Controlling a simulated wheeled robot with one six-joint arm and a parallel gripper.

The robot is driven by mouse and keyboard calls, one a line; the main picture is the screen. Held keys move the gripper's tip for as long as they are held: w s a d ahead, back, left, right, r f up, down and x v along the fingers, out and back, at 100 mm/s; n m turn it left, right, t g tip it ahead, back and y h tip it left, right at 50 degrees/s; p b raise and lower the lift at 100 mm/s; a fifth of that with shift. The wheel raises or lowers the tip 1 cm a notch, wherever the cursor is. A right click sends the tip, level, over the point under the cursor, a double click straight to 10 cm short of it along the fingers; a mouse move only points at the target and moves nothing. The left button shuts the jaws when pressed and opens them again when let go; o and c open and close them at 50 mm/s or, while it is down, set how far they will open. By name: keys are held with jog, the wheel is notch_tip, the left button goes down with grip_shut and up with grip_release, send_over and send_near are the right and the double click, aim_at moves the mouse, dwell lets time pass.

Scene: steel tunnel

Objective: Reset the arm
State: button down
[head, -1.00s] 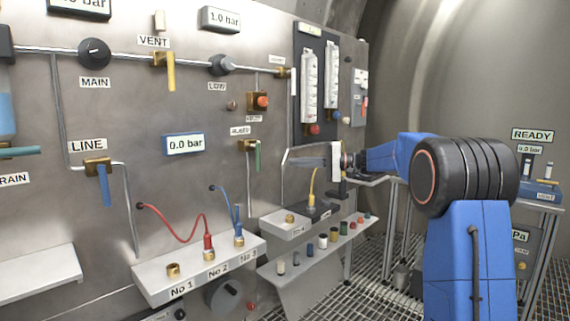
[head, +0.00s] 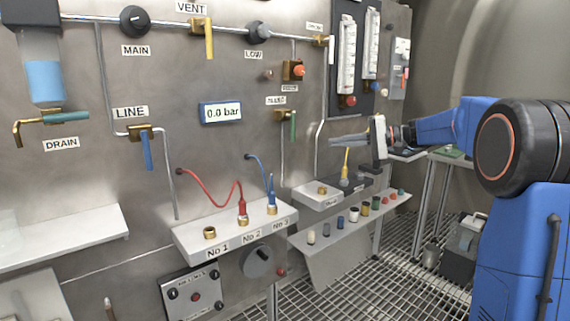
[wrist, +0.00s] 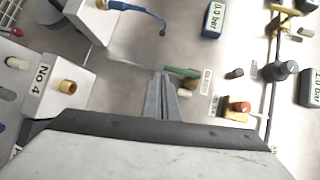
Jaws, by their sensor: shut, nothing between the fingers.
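My arm reaches in from the right in the head view, with its blue links in front of the tunnel wall. My gripper (head: 333,140) points left in front of the steel panel, above the small shelf with the yellow plug (head: 345,170). Its grey fingers are together and empty. In the wrist view the closed fingers (wrist: 159,76) extend over the panel, close to the green valve handle (wrist: 182,72). The No 4 brass socket (wrist: 67,87) is empty, to the left of the fingers. I see no contact with the panel, but the exact gap cannot be told.
A shelf (head: 185,240) holds No 1 empty, a red plug (head: 242,210) in No 2 and a blue plug (head: 271,198) in No 3. A lower shelf (head: 325,265) carries several small coloured pieces. The panel gauge (head: 221,112) reads 0.0 bar. Valve handles and pipes stick out.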

jog(key=s+a+f+g+h, duration=0.15)
jog(key=s+f, duration=0.25)
jog(key=s, duration=0.4)
jog(key=s+a+f+n+h, duration=0.1)
jog(key=s+a+f+h, duration=0.15)
jog(key=s, duration=0.55)
jog(key=s+a+f+g+h, duration=0.1)
jog(key=s+f+h, duration=0.25)
jog(key=s, duration=0.55)
jog(key=s+d+f+n+h, duration=0.1)
jog(key=s+d+f+h, duration=0.2)
jog(key=s+f, duration=0.5)
jog(key=s+d+f+n+t+h, duration=0.1)
jog(key=s+d+f+h, duration=0.3)
jog(key=s, duration=1.1)
notch_tip(320, 180, down, 5)
jog(key=shift+d+r+n, duration=0.1)
jog(key=shift+d+n, duration=0.2)
jog(key=shift+d, duration=0.7)
jog(key=shift+r+t+h, duration=0.1)
jog(key=shift+t+h, duration=0.15)
